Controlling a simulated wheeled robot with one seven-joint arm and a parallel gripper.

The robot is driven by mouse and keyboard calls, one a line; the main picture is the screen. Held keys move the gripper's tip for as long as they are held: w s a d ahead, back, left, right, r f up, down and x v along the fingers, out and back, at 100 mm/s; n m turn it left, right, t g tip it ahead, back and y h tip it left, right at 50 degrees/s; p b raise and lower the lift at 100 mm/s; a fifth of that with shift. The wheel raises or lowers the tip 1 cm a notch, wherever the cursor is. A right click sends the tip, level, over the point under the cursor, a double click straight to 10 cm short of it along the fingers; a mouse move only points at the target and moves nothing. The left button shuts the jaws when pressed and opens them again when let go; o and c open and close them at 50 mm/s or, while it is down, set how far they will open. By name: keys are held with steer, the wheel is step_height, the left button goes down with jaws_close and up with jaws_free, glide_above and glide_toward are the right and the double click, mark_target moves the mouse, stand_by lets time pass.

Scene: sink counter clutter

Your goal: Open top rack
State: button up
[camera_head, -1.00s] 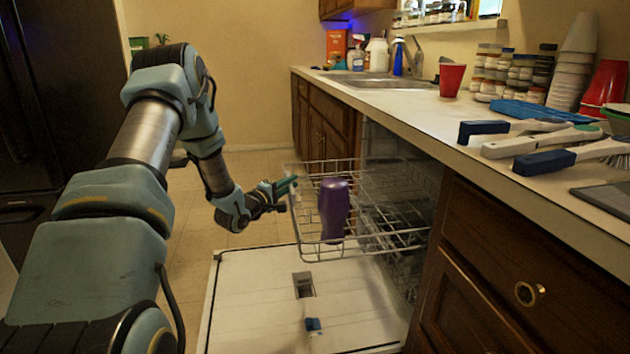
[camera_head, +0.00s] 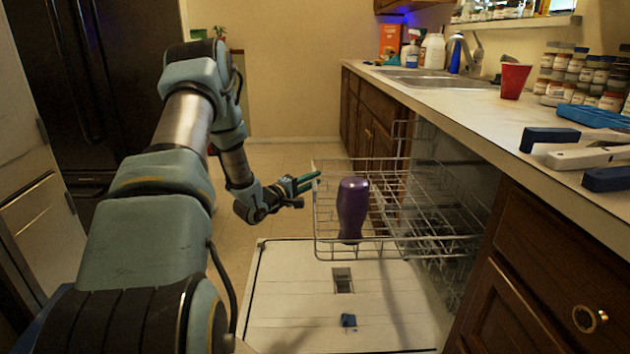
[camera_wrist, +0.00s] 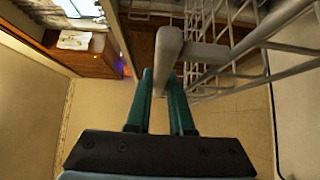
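The top rack (camera_head: 398,248) is a light wire basket pulled out over the lowered dishwasher door, with its far part still inside the dishwasher. A purple bottle-shaped item (camera_head: 352,210) stands upright in its outer part. My gripper (camera_head: 309,182) is at the rack's outer left edge. In the wrist view, its green fingers (camera_wrist: 164,98) are on either side of a thick grey bar of the rack (camera_wrist: 168,48), close against it. The exact contact is partly hidden.
The counter (camera_head: 470,110) on the right holds a red cup (camera_head: 514,80), jars and brushes. Open floor lies left of the rack.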

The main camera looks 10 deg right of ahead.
steer(key=shift+o, duration=0.6)
steer(key=shift+a, duration=0.15)
steer(key=v, duration=1)
steer(key=shift+s+a, duration=0.25)
steer(key=shift+a, duration=0.05)
